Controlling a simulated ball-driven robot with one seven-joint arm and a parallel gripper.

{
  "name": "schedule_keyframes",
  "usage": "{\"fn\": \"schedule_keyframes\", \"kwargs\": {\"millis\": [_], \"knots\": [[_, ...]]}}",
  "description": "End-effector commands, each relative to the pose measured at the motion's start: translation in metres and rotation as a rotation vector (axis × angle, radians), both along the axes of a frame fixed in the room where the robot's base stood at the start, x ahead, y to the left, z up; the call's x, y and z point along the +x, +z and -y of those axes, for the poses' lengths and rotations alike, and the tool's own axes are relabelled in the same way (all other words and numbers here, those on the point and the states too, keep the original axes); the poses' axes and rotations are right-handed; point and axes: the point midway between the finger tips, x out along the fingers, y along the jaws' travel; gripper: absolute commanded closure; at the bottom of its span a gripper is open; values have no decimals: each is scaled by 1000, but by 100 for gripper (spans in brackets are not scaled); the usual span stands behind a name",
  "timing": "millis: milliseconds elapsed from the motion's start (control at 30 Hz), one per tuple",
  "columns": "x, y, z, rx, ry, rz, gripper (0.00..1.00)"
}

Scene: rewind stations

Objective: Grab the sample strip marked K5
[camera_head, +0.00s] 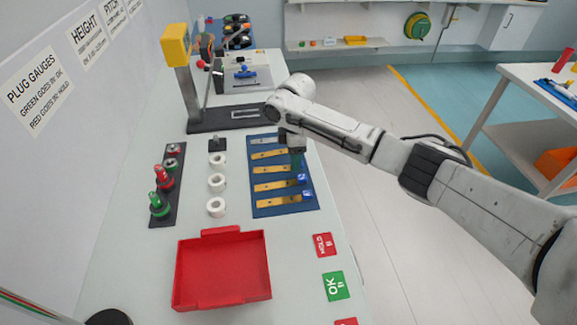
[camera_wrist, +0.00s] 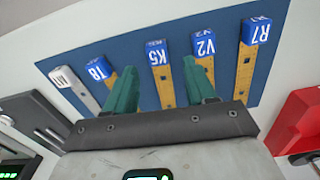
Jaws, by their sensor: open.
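The K5 strip (camera_wrist: 164,85) is a gold bar with a blue end block marked K5, lying on a blue mat (camera_wrist: 262,90). In the wrist view it lies between the two green fingers of my gripper (camera_wrist: 161,82), which are open and apart from it on both sides. In the head view my gripper (camera_head: 297,163) is over the right end of the middle strip (camera_head: 269,170), hiding its label. The V2 strip (camera_wrist: 203,44) is partly behind the right finger. The T8 strip (camera_wrist: 98,70) is just left of the left finger.
The R7 strip (camera_wrist: 252,40) lies at the right and a silver strip (camera_wrist: 75,86) at the left. A red tray (camera_head: 222,305), white rings (camera_head: 216,183) and red and green plug gauges (camera_head: 160,190) share the table. A yellow-headed stand (camera_head: 177,48) rises behind.

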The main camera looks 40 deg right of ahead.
Motion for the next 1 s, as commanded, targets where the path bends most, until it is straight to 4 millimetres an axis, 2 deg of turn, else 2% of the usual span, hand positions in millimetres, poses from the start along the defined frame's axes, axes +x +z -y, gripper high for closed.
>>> {"fn": "schedule_keyframes", "kwargs": {"millis": [100,200,433,1000], "knots": [[0,-14,0,-1,-2,-2,45],[0,-20,0,-1,-1,-1,45],[0,-22,0,0,-1,0,45],[0,-21,0,0,-1,0,98]]}}
